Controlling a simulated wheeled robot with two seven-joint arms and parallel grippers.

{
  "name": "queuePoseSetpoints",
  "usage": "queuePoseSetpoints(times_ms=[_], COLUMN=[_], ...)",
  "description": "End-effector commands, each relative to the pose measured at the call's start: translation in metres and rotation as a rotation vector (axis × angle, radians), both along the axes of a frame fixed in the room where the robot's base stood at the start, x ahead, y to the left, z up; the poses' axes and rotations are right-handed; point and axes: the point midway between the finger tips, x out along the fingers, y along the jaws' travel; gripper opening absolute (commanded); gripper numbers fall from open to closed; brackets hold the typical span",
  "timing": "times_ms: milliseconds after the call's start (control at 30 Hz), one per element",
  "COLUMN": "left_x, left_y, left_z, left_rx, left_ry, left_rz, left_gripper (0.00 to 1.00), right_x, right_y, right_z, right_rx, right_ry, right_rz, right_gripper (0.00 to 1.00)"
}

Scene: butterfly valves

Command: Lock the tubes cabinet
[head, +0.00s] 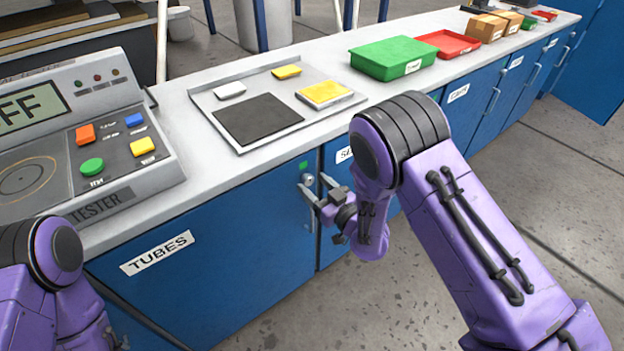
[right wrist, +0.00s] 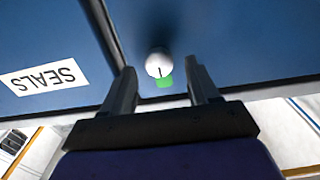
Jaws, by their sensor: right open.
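The blue tubes cabinet (head: 225,275) is under the counter, with a white TUBES label (head: 158,252); its door looks closed. A round silver lock (head: 307,179) sits at its upper right corner, beside a green mark (head: 303,165). In the right wrist view the lock (right wrist: 158,64) has a dark slot and partly covers the green mark (right wrist: 165,82). My right gripper (head: 322,188) is open at the lock. In the right wrist view its fingers (right wrist: 160,76) are spread to either side of the lock, with gaps. My left arm shows at lower left, but its gripper is out of view.
The SEALS cabinet label (right wrist: 45,78) is beside the tubes door. On the counter are a tester (head: 85,140), a tray of parts (head: 268,140), a green bin (head: 392,58) and a red tray (head: 448,43). The floor (head: 375,300) in front is clear.

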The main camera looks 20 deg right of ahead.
Motion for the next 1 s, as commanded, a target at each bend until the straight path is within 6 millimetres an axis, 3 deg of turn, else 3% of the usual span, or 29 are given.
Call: queuePoseSetpoints(times_ms=[133, 400, 433, 600, 1000], left_x=[0.000, 0.000, 0.000, 0.000, 0.000], left_y=[0.000, 0.000, 0.000, 0.000, 0.000], left_z=[0.003, 0.003, 0.003, 0.003, 0.004], left_rx=[0.000, 0.000, 0.000, 0.000, 0.000], left_ry=[0.000, 0.000, 0.000, 0.000, 0.000], left_rz=[0.000, 0.000, 0.000, 0.000, 0.000], left_gripper=[0.62, 0.62, 0.62, 0.62, 0.62], right_x=[0.015, 0.018, 0.018, 0.018, 0.018], right_y=[0.005, 0.006, 0.006, 0.006, 0.006], right_z=[0.000, -0.001, -0.001, -0.001, -0.001], right_rx=[0.001, 0.000, 0.000, 0.000, 0.059], right_ry=[0.000, 0.003, 0.003, 0.002, 0.023], right_rz=[-0.001, -0.002, -0.002, -0.002, -0.003], right_gripper=[0.60, 0.60, 0.57, 0.03, 0.04])
